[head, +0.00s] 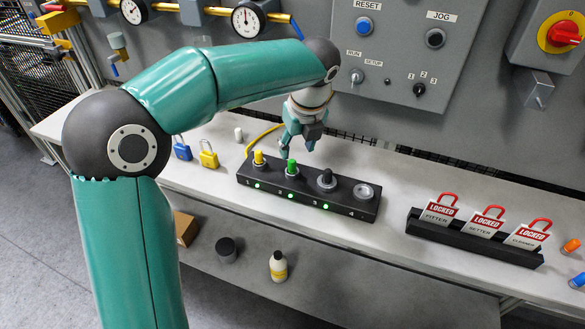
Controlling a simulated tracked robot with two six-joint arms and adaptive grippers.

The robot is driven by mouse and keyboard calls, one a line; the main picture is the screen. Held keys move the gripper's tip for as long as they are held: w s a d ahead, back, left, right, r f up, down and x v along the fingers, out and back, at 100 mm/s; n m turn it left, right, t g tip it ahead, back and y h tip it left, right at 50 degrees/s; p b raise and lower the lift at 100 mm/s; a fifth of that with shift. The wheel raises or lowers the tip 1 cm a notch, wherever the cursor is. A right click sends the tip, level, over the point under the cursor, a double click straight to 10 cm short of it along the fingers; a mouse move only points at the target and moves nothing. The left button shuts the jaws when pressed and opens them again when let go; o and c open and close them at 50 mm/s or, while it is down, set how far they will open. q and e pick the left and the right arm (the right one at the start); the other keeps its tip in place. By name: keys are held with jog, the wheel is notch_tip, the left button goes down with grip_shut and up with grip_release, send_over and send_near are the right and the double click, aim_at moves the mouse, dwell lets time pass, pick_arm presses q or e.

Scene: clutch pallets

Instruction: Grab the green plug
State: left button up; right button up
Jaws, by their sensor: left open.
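The green plug (291,167) stands upright in the second socket of a black socket block (306,206) on the bench. A yellow plug (258,157) stands in the first socket and a black plug (326,178) in the third. My left gripper (298,145) is open and empty, pointing down. In the picture it appears just above and slightly right of the green plug, apart from it; the exact depth is hard to tell. My right gripper is not in view.
Blue (182,150) and yellow (208,155) padlocks sit left of the block. A black rack (470,240) with three red "LOCKED" tags stands to the right. A grey control panel (410,50) rises behind. A bottle (278,266) stands on the lower shelf.

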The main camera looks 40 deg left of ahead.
aim_at(292, 161)
pick_arm(q)
jog(key=shift+s+x, duration=0.2)
jog(key=shift+x, duration=1.3)
jog(key=shift+s+x, duration=0.2)
jog(key=shift+x, duration=1.25)
grip_shut()
